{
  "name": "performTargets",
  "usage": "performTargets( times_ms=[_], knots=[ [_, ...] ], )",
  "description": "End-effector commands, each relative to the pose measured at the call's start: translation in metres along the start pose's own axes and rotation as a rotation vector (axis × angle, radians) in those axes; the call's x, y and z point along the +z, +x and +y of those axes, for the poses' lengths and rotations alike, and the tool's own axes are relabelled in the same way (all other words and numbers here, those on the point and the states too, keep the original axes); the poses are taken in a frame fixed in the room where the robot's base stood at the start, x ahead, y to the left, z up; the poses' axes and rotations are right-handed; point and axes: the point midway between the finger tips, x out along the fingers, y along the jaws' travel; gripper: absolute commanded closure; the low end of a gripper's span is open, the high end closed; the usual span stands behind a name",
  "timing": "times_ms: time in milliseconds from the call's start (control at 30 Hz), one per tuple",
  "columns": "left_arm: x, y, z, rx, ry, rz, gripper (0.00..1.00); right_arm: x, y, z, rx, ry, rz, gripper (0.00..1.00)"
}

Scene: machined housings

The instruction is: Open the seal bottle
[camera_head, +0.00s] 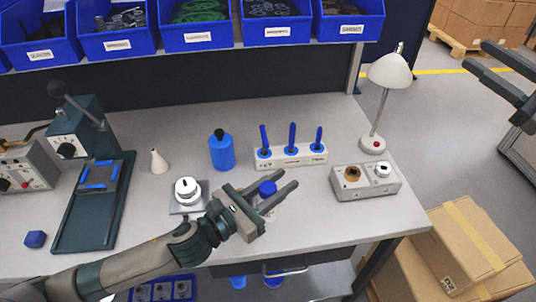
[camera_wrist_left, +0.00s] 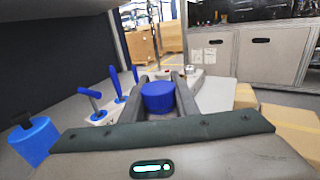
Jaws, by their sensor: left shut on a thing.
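A small bottle with a blue cap (camera_head: 267,188) and a pale body sits between the fingers of my left gripper (camera_head: 281,196), near the front edge of the bench. The gripper is shut on it, and the fingers hide part of the body. The left wrist view shows the blue cap (camera_wrist_left: 158,96) from above, between the two fingers (camera_wrist_left: 163,85). The cap is on the bottle. I cannot tell whether the bottle touches the bench. My right gripper (camera_head: 490,65) is open and empty at the far right, away from the bench.
Behind are a blue bottle with a dark top (camera_head: 221,153), a rack of blue-handled tools (camera_head: 290,156) and a white lamp (camera_head: 389,72). A grey box with knobs (camera_head: 366,185) stands right. A scale-like plate (camera_head: 188,209) and a press (camera_head: 92,205) stand left.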

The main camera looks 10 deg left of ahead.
Motion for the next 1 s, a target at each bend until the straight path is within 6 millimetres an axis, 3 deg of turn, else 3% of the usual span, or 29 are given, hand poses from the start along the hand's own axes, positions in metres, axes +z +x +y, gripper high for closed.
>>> performTargets(
  times_ms=[333, 433, 767, 1000],
  knots=[
    [0.001, 0.0, 0.0, 0.0, 0.0, -0.001, 1.0, -0.066, -0.013, -0.039, -0.084, 0.175, 0.16, 0.64],
    [0.001, 0.0, 0.0, 0.0, 0.0, -0.001, 1.0, -0.076, 0.001, -0.05, -0.111, 0.262, 0.169, 0.64],
    [0.001, 0.0, 0.0, 0.0, 0.0, -0.001, 1.0, -0.053, 0.07, -0.067, -0.132, 0.439, 0.016, 0.64],
    [0.001, 0.0, 0.0, 0.0, 0.0, -0.001, 1.0, -0.028, 0.139, -0.104, -0.166, 0.594, -0.19, 0.64]
  ],
)
